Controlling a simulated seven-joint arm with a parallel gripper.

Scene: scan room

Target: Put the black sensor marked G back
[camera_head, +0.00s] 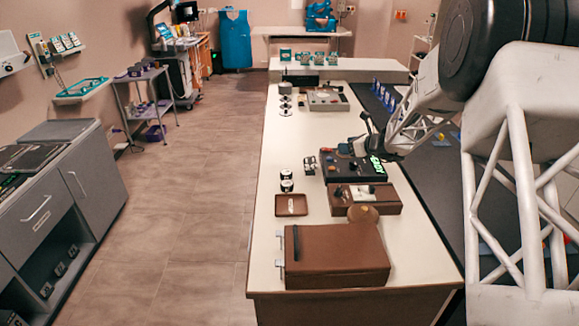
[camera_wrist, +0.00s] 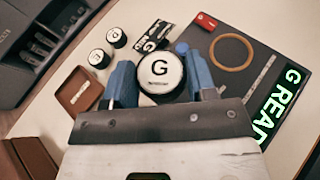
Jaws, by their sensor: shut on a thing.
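The black sensor marked G (camera_wrist: 160,72) has a round white top and sits between the blue fingers of my gripper (camera_wrist: 160,82) in the wrist view. My gripper is shut on it, with a finger on either side. A tan ring (camera_wrist: 231,52) lies on the console's face.
Two small black sensors with white tops (camera_wrist: 107,48) stand beside a brown tray (camera_head: 291,212). A black lettered piece (camera_head: 309,165) is left of the console. A brown instrument (camera_head: 345,208) and brown case (camera_head: 335,265) are in front. The left bench edge is clear.

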